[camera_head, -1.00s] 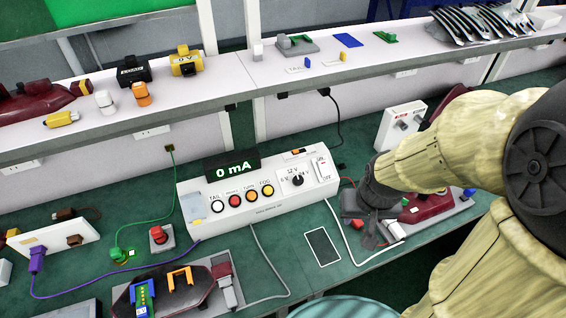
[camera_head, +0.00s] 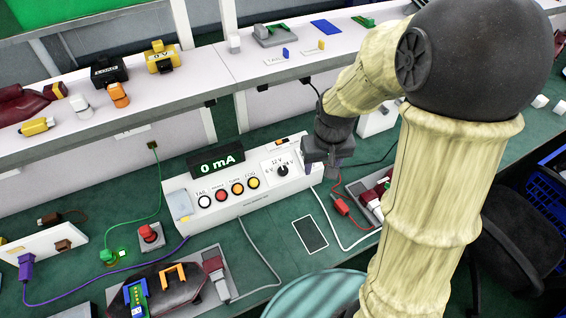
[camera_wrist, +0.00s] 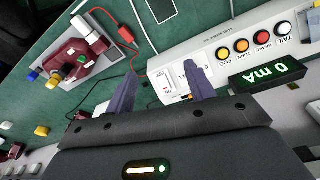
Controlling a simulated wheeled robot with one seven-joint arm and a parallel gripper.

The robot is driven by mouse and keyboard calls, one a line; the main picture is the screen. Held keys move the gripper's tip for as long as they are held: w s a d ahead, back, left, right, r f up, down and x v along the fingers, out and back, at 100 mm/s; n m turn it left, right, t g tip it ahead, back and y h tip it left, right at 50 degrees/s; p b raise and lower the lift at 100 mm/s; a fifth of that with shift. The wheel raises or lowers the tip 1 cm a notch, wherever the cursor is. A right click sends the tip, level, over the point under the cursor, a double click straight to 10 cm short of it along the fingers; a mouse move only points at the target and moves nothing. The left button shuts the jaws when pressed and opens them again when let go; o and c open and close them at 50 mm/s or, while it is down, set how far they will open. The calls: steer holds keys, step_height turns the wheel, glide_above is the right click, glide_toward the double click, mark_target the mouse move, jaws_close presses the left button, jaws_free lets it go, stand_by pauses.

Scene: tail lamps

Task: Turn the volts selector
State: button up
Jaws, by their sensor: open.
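The volts selector (camera_head: 283,170) is a small dark round knob on the right part of a white control box (camera_head: 240,209), with a 12 V mark above it and other volt marks beside it. My gripper (camera_head: 322,168) is open and empty, just right of the knob, over the box's right end. In the wrist view, my two fingers (camera_wrist: 160,70) are spread, and the right one covers part of the box near the volt marks. The knob is not clearly visible there. A white ON/OFF switch (camera_wrist: 167,87) shows between the fingers; in the head view my gripper hides it.
A "0 mA" display (camera_head: 216,161) stands behind the box. Several coloured buttons (camera_head: 237,189) line its front. A shelf (camera_head: 240,70) runs behind. A red clip (camera_head: 341,206) and a lamp fixture lie to the right. A dark flat pad (camera_head: 310,233) lies in front.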

mark_target(283, 169)
steer(key=w+a+n+g+p, duration=0.1)
steer(key=w+a+p, duration=0.1)
steer(key=w+a, duration=0.2)
steer(key=w+a+n+g+p, duration=0.1)
steer(key=w+a, duration=0.3)
steer(key=w, duration=0.6)
steer(key=shift+w+f+n+p, duration=0.15)
steer(key=shift+f+n+p, duration=0.15)
steer(key=shift+p, duration=0.4)
steer(key=f+p, duration=0.1)
steer(key=f, duration=0.4)
steer(key=f+p, duration=0.2)
steer(key=f, duration=0.4)
steer(key=f+p, duration=0.1)
steer(key=f, duration=0.5)
steer(key=shift+a+f, duration=0.2)
steer(key=shift+a, duration=0.1)
steer(key=c, duration=1)
